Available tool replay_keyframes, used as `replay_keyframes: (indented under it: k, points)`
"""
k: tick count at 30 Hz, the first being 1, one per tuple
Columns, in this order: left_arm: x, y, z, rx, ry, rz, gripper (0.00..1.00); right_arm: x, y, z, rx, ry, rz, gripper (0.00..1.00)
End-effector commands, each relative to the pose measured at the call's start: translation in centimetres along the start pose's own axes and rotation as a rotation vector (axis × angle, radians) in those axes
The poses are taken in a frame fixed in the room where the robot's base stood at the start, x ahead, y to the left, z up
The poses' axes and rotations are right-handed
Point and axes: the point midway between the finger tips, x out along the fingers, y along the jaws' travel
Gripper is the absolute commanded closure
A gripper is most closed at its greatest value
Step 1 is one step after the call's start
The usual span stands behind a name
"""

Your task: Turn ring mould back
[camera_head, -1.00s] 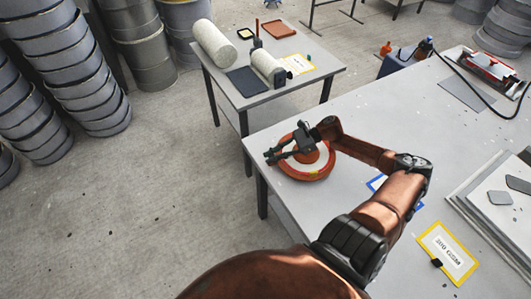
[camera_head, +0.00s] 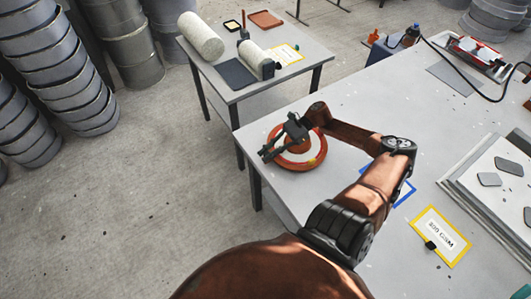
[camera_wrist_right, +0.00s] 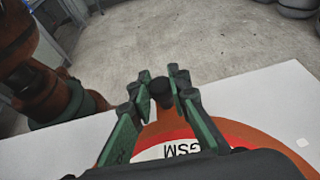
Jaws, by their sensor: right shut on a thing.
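The ring mould (camera_head: 303,159) is a round orange-red disc with a pale ring, lying near the left corner of the large grey table. It also shows in the right wrist view (camera_wrist_right: 240,140), with a white label reading GSM upside down. My right gripper (camera_head: 272,150) is over the mould, its fingers pointing left and toward the front. In the right wrist view my right gripper (camera_wrist_right: 162,90) has its green-sided fingers closed around a dark round knob (camera_wrist_right: 161,97) at the mould's edge. The fingers hide part of the mould. My left gripper is not in view.
The large table (camera_head: 400,115) carries a yellow-framed card (camera_head: 440,236), a blue-framed card (camera_head: 404,193) and stacked panels (camera_head: 490,190) at right. A smaller table (camera_head: 290,75) with rolls stands behind. The table middle is clear.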

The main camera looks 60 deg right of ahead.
Motion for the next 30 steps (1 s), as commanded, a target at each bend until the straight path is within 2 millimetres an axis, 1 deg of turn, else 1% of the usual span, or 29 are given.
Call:
replay_keyframes:
  k: [5,6,14,23,26,30]
  points:
    - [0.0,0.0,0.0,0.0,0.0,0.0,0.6,-0.1,-0.1,0.1,-0.001,-0.001,-0.002,1.0]
    - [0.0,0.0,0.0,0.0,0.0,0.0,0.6,-0.1,-0.1,0.1,-0.001,-0.001,-0.002,0.82]
    - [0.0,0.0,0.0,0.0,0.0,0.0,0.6,0.0,-0.1,0.1,0.0,-0.001,-0.001,0.65]
    - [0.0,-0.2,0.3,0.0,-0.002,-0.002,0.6,-0.2,0.0,0.0,0.001,0.0,-0.001,0.65]
    - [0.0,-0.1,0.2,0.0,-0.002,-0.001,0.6,-1.1,-0.1,0.0,0.001,0.001,-0.002,0.65]
    - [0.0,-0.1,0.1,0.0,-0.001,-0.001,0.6,-3.6,-0.1,-0.1,0.002,0.002,-0.003,0.65]
